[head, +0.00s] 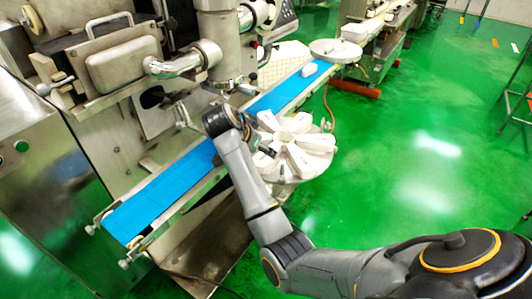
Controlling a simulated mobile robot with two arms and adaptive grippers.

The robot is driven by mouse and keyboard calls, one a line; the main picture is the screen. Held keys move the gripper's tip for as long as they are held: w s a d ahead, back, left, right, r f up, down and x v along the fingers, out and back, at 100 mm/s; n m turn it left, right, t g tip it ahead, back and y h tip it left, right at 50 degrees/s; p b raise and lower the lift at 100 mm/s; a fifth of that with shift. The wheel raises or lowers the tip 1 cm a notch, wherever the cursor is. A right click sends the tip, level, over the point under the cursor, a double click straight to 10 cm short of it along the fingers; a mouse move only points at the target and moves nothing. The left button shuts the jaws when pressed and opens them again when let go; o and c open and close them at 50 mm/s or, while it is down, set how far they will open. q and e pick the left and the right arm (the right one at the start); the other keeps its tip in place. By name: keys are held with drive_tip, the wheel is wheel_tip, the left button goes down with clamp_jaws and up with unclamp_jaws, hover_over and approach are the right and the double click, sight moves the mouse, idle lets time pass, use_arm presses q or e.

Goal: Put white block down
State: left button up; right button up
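Several white blocks (298,141) lie in a star-like ring on a round white table beside the conveyor. Another small white block (309,69) sits on the far part of the blue conveyor belt (160,194). My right arm comes in from the lower right and bends up over the belt. Its wrist is above the belt, just left of the ring of blocks. Small dark parts of my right gripper (264,157) show at the ring's left edge, close to the blocks. Its fingers are too small and partly hidden to tell whether they hold a block. My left gripper is out of view.
A large steel machine (124,66) stands at the left behind the belt. A round white disc (335,50) and more line equipment are at the belt's far end. A red hose (328,108) hangs beside the round table. Green floor (430,180) is clear on the right.

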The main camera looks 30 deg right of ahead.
drive_tip(key=v, duration=0.6)
drive_tip(key=shift+a, duration=0.1)
idle(0.3)
